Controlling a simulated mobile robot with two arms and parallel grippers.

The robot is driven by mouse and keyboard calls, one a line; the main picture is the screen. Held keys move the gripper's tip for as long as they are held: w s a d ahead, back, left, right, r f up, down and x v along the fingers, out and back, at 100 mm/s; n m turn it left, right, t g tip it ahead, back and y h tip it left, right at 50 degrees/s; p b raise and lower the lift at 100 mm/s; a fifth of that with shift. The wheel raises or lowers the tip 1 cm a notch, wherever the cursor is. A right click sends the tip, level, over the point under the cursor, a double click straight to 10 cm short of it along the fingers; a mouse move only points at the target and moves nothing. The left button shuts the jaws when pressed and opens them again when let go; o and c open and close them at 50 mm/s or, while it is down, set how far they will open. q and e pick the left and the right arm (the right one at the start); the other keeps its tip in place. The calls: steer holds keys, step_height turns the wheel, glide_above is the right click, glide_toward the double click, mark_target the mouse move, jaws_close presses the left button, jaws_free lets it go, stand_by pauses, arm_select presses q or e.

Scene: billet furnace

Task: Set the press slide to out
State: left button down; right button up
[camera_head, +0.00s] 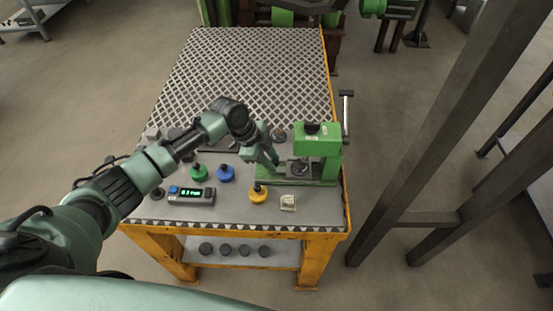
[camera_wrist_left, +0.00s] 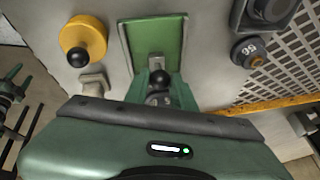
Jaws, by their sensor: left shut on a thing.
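The green press (camera_head: 318,143) stands on the near right part of the table, with a lever handle (camera_head: 346,110) at its right side. Its green base (camera_head: 300,181) extends left under my left gripper (camera_head: 272,163). In the left wrist view, the green bed of the press (camera_wrist_left: 170,38) runs away from my gripper. A black ball knob (camera_wrist_left: 160,78) with a small grey bracket (camera_wrist_left: 156,61) sits at the near end of the bed, between my left gripper's fingers (camera_wrist_left: 160,90). The gripper appears shut on this slide knob. My palm hides part of the slide. My right gripper is not in view.
A yellow knobbed piece (camera_head: 258,194) and a small pale block (camera_head: 288,203) lie in front of the press. Green (camera_head: 198,173) and blue (camera_head: 225,174) pieces and a digital readout (camera_head: 191,195) are to the left. A grated table top (camera_head: 250,70) lies behind.

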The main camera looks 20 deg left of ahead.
arm_select(q)
steer(key=s+a, duration=0.1)
steer(key=a, duration=0.5)
steer(key=s+a, duration=0.1)
steer(key=a, duration=0.2)
steer(key=shift+s, duration=0.3)
steer(key=shift+a, duration=0.25)
steer(key=c, duration=1.2)
jaws_free()
steer(key=shift+a, duration=0.1)
steer(key=shift+s, duration=0.15)
steer(key=shift+r, duration=0.1)
steer(key=b+v, duration=0.1)
steer(key=v, duration=0.6)
steer(key=shift+s+a+r, duration=0.1)
steer(key=shift+a+r, duration=0.1)
steer(key=shift+r, duration=0.15)
steer(key=shift+f, duration=0.1)
